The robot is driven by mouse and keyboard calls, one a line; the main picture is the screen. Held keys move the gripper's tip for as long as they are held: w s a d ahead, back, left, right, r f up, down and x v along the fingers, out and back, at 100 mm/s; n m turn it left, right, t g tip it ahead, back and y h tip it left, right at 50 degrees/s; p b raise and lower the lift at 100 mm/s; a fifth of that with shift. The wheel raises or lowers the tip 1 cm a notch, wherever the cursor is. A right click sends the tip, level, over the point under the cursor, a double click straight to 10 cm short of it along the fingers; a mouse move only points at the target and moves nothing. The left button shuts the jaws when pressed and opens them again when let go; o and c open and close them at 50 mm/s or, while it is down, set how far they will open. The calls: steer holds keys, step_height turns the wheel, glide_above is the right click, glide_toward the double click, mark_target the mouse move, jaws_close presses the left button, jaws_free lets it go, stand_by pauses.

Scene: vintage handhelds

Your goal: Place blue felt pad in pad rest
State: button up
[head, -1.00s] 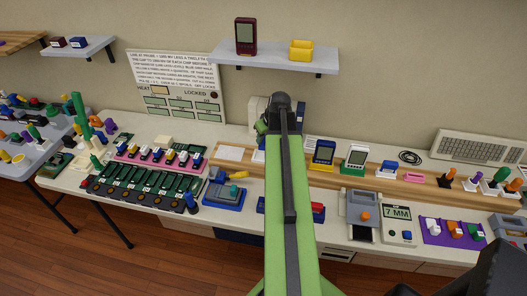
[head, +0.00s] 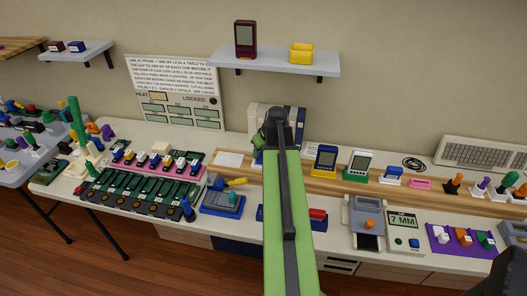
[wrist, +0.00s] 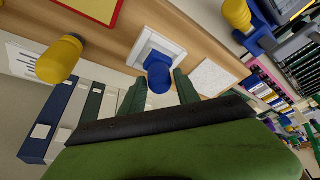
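In the wrist view a blue knob-shaped piece (wrist: 159,78), which may be the blue felt pad's handle, stands at a square white holder (wrist: 150,48), perhaps the pad rest. My gripper (wrist: 160,84) has its two dark green fingers on either side of the blue piece, with narrow gaps showing, so it looks open. Whether the piece's base sits fully in the holder is hidden. In the head view my gripper (head: 268,140) is over the wooden strip at the back of the bench, and my arm hides the blue piece.
A yellow knob (wrist: 60,58) stands left of the holder in the wrist view, with upright binders (wrist: 45,122) below it. A white card (wrist: 212,77) lies to the right.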

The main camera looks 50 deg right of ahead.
steer(key=shift+o, duration=1)
steer(key=shift+r, duration=0.1)
steer(key=shift+r+p, duration=0.3)
steer(key=shift+p, duration=0.1)
steer(key=p+v, duration=1)
steer(key=v, duration=0.1)
steer(key=shift+s+r+p, duration=0.2)
steer(key=shift+p, duration=0.1)
